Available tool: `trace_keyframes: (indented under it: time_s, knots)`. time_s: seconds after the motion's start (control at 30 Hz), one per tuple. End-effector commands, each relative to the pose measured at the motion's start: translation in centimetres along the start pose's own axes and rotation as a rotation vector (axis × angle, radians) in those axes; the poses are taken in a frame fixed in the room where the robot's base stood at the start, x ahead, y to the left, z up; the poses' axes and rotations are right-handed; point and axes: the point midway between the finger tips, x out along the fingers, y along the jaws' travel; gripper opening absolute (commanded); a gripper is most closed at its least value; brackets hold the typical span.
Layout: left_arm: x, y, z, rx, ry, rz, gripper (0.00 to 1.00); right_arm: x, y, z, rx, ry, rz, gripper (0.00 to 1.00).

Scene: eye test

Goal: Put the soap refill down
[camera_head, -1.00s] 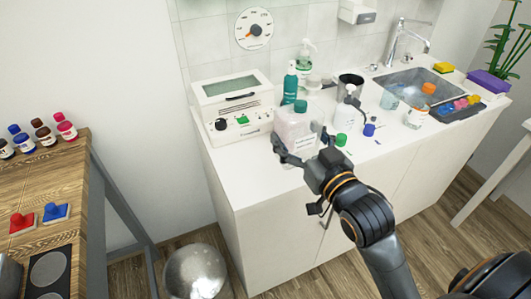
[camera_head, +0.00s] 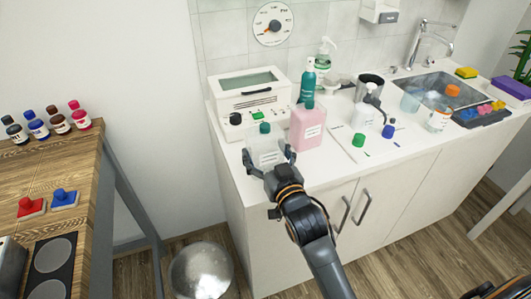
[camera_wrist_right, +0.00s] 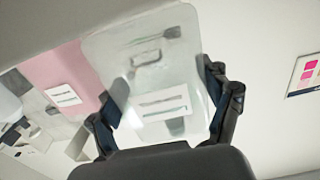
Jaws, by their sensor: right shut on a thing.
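The soap refill, which I take to be the clear, flat-sided bottle with a green cap (camera_head: 266,148), is held between the fingers of my right gripper (camera_head: 270,165). It is roughly upright over the left front part of the white counter (camera_head: 232,158); I cannot tell whether its base touches the top. In the right wrist view the clear bottle (camera_wrist_right: 150,75) fills the space between the two dark fingers (camera_wrist_right: 165,118), its white label facing me. A pink bottle (camera_head: 307,126) stands just right of it.
Behind are a white device (camera_head: 247,92) with a green button and a teal bottle (camera_head: 308,80). To the right are a pump bottle (camera_head: 364,113), a green cap (camera_head: 359,140), a blue-capped bottle (camera_head: 389,129) and the sink (camera_head: 450,90). A steel bin (camera_head: 201,272) stands on the floor.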

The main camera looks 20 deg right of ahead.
Motion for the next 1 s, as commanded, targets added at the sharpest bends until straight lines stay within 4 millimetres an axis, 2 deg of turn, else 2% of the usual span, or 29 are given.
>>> trace_keyframes:
  time_s: [0.4,0.43,0.53,1.0]
  knots:
    - [0.15,0.07,0.08,0.001,-0.001,0.001,0.32,-0.02,0.03,0.67,0.001,0.002,0.0,0.45]
    - [0.14,0.07,0.08,0.001,-0.001,0.001,0.32,-0.02,0.04,0.73,0.001,0.002,0.0,0.8]
    - [0.1,0.12,0.07,0.001,-0.001,0.001,0.32,-0.02,0.04,0.66,0.001,0.002,0.0,1.0]
    - [0.04,0.28,0.02,0.002,0.0,0.003,0.32,-0.37,0.04,0.42,0.001,0.001,0.0,1.0]
